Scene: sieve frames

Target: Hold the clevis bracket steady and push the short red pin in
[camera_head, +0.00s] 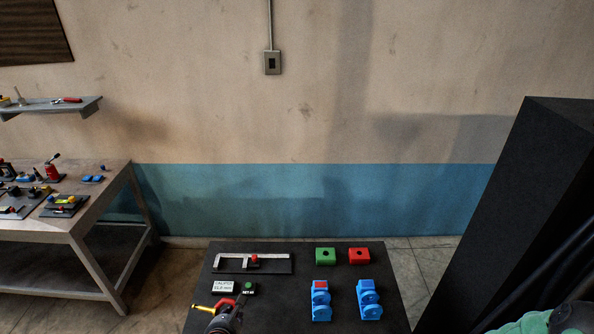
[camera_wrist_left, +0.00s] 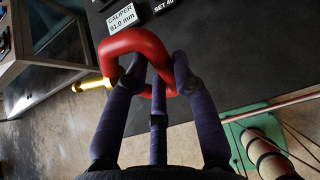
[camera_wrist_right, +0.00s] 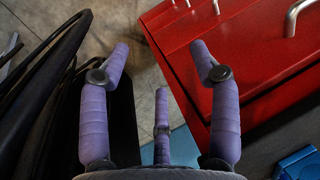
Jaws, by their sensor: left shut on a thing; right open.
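Two blue clevis brackets stand side by side at the table's front right in the head view, the left one (camera_head: 321,305) with a red square on top, the right one (camera_head: 368,303). I cannot make out a short red pin. A red block (camera_head: 359,256) and a green block (camera_head: 325,256) sit behind them. My left gripper (camera_wrist_left: 160,70) is shut on a red C-shaped piece (camera_wrist_left: 113,44) with a yellow rod, left of the brackets. My right gripper (camera_wrist_right: 160,62) is open and empty in the right wrist view, near a red drawer cabinet (camera_wrist_right: 250,45).
The dark table (camera_head: 285,305) bears a caliper (camera_head: 253,260) on a plate at the back left, a white label (camera_head: 223,287) and a small "SET" block (camera_head: 248,288). A tall black cabinet (camera_head: 530,170) stands at right. A workbench (camera_head: 85,210) with tools is at left.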

